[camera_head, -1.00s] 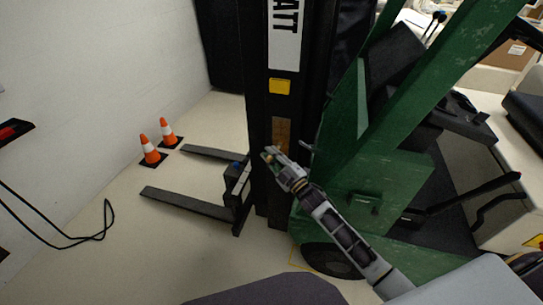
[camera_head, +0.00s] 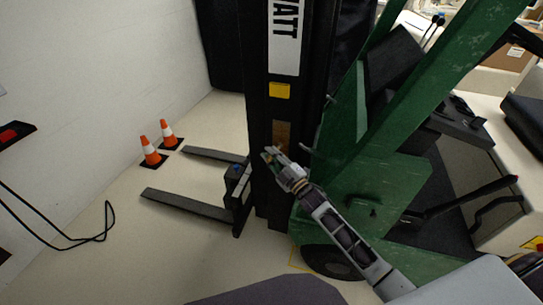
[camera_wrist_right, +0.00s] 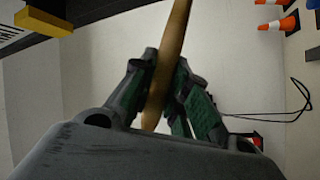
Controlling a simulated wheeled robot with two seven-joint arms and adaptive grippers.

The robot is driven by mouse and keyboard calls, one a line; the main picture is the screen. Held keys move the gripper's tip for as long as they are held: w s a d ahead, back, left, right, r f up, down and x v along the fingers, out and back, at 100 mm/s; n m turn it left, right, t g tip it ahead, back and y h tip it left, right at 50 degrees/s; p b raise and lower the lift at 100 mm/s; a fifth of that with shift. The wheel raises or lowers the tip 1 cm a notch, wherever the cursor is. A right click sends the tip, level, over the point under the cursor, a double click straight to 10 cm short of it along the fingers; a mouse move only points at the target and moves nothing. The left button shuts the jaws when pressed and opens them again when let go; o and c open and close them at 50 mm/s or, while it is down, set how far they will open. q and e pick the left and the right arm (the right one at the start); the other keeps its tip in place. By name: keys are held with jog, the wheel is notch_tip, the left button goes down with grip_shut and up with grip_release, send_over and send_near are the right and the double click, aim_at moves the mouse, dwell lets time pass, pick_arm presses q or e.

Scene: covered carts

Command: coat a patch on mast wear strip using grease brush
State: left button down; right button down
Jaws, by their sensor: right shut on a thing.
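The mast wear strip (camera_head: 281,133) shows as a brown upright patch on the black forklift mast (camera_head: 257,110), below a yellow label. My right gripper (camera_head: 271,155) is at the lower end of this patch in the head view. In the right wrist view it is shut on the wooden handle of the grease brush (camera_wrist_right: 170,50), which runs up out of the picture. The bristles are out of the wrist view and too small to make out in the head view, so I cannot tell whether they touch the strip. My left gripper is not in view.
The green forklift body (camera_head: 345,140) stands right of the mast. Its black forks (camera_head: 190,205) reach left, low over the floor. Two orange cones (camera_head: 152,152) stand by the white wall. A black cable (camera_head: 75,240) lies at the left. The floor between is clear.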

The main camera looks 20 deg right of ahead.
jog(key=shift+r, duration=0.25)
jog(key=shift+r+p, duration=1.25)
jog(key=shift+r, duration=0.25)
jog(key=shift+r+p, duration=1.45)
jog(key=shift+r, duration=0.3)
jog(key=shift+r+p, duration=1.25)
jog(key=shift+p, duration=0.05)
jog(key=shift+w+a, duration=0.1)
